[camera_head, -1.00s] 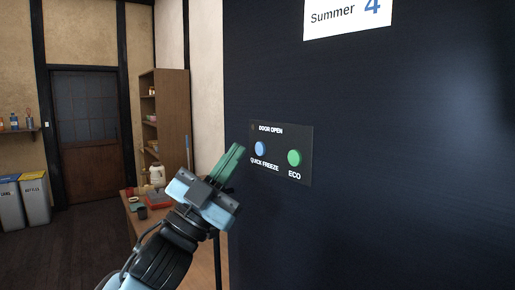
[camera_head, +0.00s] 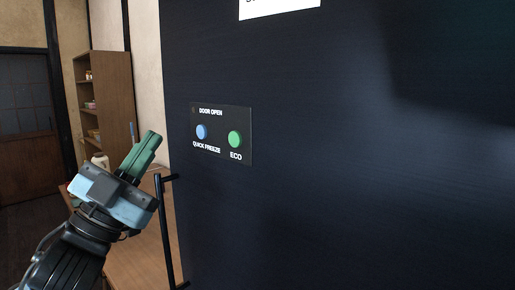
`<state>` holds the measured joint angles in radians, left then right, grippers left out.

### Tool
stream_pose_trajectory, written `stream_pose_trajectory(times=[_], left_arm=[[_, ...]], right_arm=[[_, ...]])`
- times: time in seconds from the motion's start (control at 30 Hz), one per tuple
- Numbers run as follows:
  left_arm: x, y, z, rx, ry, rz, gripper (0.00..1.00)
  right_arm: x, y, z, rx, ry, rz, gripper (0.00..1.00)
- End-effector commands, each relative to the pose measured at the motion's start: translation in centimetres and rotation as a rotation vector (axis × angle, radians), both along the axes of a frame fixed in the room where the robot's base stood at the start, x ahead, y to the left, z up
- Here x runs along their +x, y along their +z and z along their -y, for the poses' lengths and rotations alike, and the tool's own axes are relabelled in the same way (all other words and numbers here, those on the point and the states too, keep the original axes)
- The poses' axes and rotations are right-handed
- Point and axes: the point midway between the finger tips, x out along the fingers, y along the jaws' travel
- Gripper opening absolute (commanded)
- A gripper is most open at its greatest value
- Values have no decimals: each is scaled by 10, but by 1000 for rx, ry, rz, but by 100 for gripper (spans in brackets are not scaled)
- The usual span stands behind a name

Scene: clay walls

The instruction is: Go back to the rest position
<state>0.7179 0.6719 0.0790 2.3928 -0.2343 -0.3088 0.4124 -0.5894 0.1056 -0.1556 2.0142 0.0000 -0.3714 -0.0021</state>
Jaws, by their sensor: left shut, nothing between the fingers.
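My left gripper (camera_head: 147,150) is in the lower left of the head view, its green fingers together with nothing between them. It points up and to the right, and in the picture it lies left of the control panel (camera_head: 222,153) on the dark cabinet front. The panel has a blue QUICK FREEZE button (camera_head: 202,132), a green ECO button (camera_head: 235,139) and the words DOOR OPEN. My right gripper is not in view.
The large dark cabinet front (camera_head: 340,190) fills the right side, with a black vertical handle (camera_head: 168,230) near its left edge. A wooden table (camera_head: 140,262) stands behind my left arm. A wooden shelf (camera_head: 108,100) and a dark door (camera_head: 28,125) are further back.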

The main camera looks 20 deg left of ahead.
Motion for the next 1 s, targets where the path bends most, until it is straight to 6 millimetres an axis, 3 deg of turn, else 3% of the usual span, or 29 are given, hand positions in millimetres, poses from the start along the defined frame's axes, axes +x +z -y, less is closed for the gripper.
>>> stream_pose_trajectory(times=[0.13, 0.27, 0.37, 0.47, 0.63, 0.77, 0.87, 1.0], left_arm=[[0, 0, 0, 0, 0, -1, 0], [17, -33, -2, -27, 1, -95, 0], [35, -82, -2, -60, 5, -228, 0], [47, -146, -1, -96, 11, -387, 0], [40, -257, 7, -152, 21, -649, 0], [15, -337, 17, -191, 28, -839, 0], [-15, -395, 28, -220, 33, -983, 0], [-69, -467, 45, -260, 39, -1175, 0]], right_arm=[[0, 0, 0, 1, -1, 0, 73], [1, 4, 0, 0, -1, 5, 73], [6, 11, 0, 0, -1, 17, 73], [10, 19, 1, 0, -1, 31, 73], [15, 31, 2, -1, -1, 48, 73], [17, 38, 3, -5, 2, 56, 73], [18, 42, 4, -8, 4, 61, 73], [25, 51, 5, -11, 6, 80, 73]])
